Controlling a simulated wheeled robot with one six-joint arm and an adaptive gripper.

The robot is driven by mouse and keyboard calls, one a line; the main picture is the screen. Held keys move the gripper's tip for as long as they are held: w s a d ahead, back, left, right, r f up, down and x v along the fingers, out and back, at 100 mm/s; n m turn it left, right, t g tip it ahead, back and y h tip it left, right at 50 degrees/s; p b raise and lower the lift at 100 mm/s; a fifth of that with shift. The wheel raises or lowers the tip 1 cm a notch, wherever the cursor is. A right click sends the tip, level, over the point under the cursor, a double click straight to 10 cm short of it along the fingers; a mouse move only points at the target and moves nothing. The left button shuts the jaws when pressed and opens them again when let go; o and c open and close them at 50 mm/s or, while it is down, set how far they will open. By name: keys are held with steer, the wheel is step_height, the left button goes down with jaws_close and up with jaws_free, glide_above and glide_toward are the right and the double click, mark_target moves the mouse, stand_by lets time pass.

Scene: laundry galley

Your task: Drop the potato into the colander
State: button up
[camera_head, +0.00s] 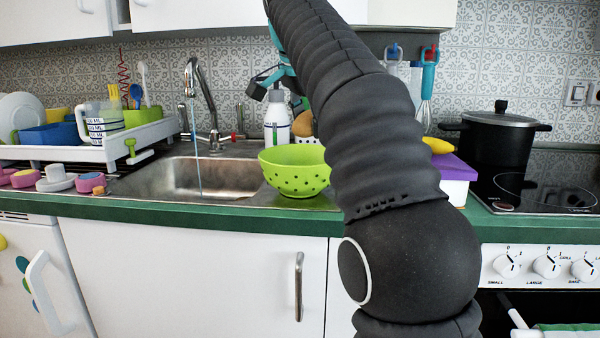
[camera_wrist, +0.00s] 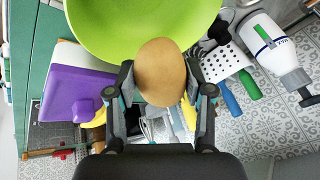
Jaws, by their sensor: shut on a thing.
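The potato (camera_wrist: 161,72) is brown and smooth, and in the wrist view it sits between the two fingers of my gripper (camera_wrist: 160,82). The gripper is shut on it. The green colander (camera_head: 295,171) stands upright on the counter at the sink's right edge in the head view. The colander (camera_wrist: 112,22) fills the top of the wrist view, and the potato overlaps its lower rim in the picture. I cannot tell the height between them. In the head view, my arm hides most of the gripper.
A white pump bottle (camera_head: 277,122) stands behind the colander. A purple-topped box (camera_head: 456,179) is to the right, near a black pot (camera_head: 499,140) on the hob. The sink (camera_head: 200,178) has running water. A dish rack (camera_head: 95,152) stands at left.

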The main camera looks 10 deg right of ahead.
mark_target(307, 136)
steer(key=shift+f+b, duration=0.6)
steer(key=shift+f, duration=2.05)
steer(key=o, duration=1.3)
steer(key=shift+s, duration=0.1)
steer(key=v, duration=1.2)
